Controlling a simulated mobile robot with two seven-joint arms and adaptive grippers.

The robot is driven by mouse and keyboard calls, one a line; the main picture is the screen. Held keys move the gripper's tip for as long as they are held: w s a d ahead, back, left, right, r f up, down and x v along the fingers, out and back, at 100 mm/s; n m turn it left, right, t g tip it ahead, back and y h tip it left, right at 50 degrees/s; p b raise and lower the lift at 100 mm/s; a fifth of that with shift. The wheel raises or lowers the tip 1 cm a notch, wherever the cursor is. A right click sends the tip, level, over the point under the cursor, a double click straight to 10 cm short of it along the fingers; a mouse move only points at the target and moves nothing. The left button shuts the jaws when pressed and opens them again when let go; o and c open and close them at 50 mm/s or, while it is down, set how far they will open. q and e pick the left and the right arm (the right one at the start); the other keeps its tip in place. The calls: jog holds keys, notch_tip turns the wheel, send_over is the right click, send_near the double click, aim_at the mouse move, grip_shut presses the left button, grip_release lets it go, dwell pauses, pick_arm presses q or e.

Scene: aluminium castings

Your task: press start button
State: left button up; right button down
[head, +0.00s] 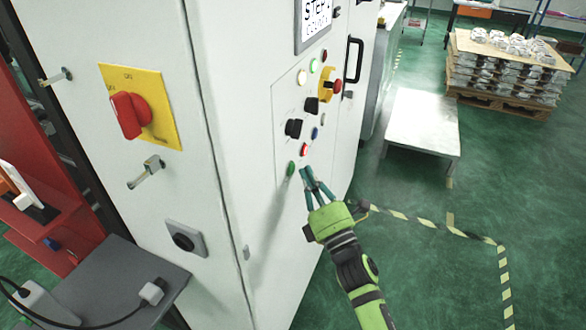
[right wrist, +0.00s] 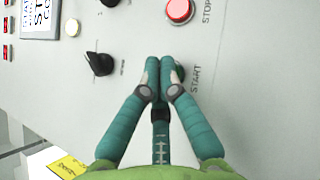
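The green start button (head: 291,168) sits low on the white cabinet's control panel. In the right wrist view the start button (right wrist: 179,72) is partly hidden behind my fingertips, beside the printed word START. My right gripper (head: 312,178) is just right of the button in the head view, its fingers pointing at the panel. In the right wrist view my right gripper (right wrist: 165,68) has its teal fingertips together, with nothing seen between them. Whether the fingertips touch the button I cannot tell. My left gripper is not in view.
A red stop button (right wrist: 179,10) is close to the start button. Black knobs (head: 293,128) and a red emergency button (head: 337,86) stick out above. A red switch (head: 130,113) is on the cabinet's left face. A metal table (head: 421,125) and pallet of castings (head: 500,98) stand behind.

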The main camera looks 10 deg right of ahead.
jog(key=shift+a, duration=0.1)
dwell(0.7)
jog(key=shift+w+a, duration=0.25)
